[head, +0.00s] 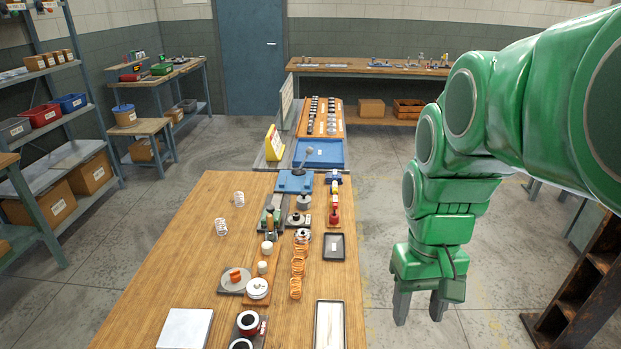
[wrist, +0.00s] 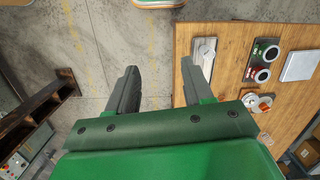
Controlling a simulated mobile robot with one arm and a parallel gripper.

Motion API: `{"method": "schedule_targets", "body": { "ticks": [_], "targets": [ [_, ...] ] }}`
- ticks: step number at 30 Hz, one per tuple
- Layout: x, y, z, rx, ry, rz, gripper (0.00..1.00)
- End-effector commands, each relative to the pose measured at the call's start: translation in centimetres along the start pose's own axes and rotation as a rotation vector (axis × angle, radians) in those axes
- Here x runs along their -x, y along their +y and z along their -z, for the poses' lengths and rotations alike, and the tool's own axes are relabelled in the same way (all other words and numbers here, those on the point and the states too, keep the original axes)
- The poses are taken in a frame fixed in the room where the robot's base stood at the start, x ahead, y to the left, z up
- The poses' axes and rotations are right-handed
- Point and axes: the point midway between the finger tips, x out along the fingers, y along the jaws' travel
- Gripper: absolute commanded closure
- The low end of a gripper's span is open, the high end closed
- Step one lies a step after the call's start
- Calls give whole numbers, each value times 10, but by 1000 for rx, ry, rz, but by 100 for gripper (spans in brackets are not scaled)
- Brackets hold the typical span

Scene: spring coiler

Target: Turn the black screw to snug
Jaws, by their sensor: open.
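My gripper (head: 420,308) hangs with its two fingers apart and empty, to the right of the wooden workbench (head: 180,245) and over open floor. In the wrist view the gripper (wrist: 160,75) also shows spread fingers with bare floor between them. I cannot pick out the black screw with certainty; it is too small or hidden among the parts on the bench. A small green device (head: 270,219) with dark parts and a dark fixture plate (head: 298,223) stand toward the bench's far right. A blue fixture (head: 295,182) stands behind them. The gripper is apart from all of these.
A dark brown rack (head: 580,290) stands right of my arm.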

Motion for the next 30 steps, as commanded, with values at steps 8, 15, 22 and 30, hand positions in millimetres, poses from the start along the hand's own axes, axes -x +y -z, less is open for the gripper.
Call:
{"method": "schedule_targets", "body": {
  "ticks": [8, 15, 22, 30],
  "targets": [
    [27, 0, 67, 87, 8, -7, 49],
    [44, -4, 124, 164, 19, -14, 49],
    [57, -9, 177, 237, 28, -21, 49],
    [64, -18, 239, 325, 36, -29, 49]
  ]
}}
